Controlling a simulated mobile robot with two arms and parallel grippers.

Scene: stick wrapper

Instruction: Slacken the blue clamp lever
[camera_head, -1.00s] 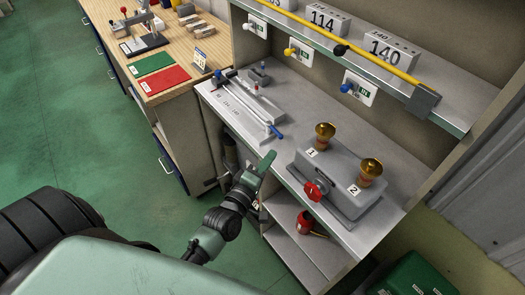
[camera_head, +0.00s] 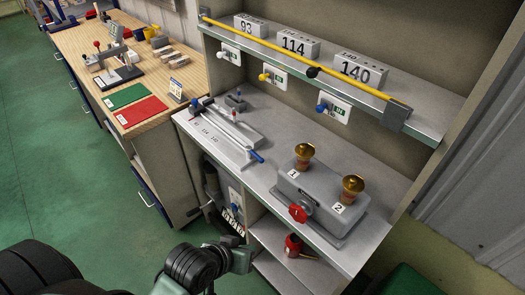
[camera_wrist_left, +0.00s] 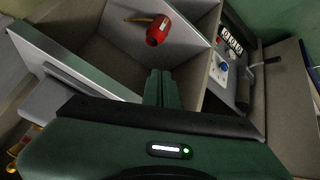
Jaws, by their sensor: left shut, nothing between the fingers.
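A grey jig (camera_head: 215,135) with a long rail lies on the left of the grey bench. A blue handle (camera_head: 256,156) sticks out at its near right end, and a small blue knob (camera_head: 195,108) sits at its far left end. I cannot tell for sure which one is the clamp lever. My left gripper (camera_head: 241,258) is low in front of the bench, below its top and apart from the jig. In the left wrist view its fingers (camera_wrist_left: 158,87) are together and empty, pointing toward the open shelf. The jig is not in that view. My right gripper is not in view.
A grey box with two brass-topped knobs (camera_head: 303,156) and a red knob (camera_head: 298,213) stands on the bench. A red lamp-like object (camera_head: 293,245) is on the shelf below. A lower panel has a blue knob (camera_wrist_left: 223,66). A yellow bar (camera_head: 300,62) crosses the upper shelf.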

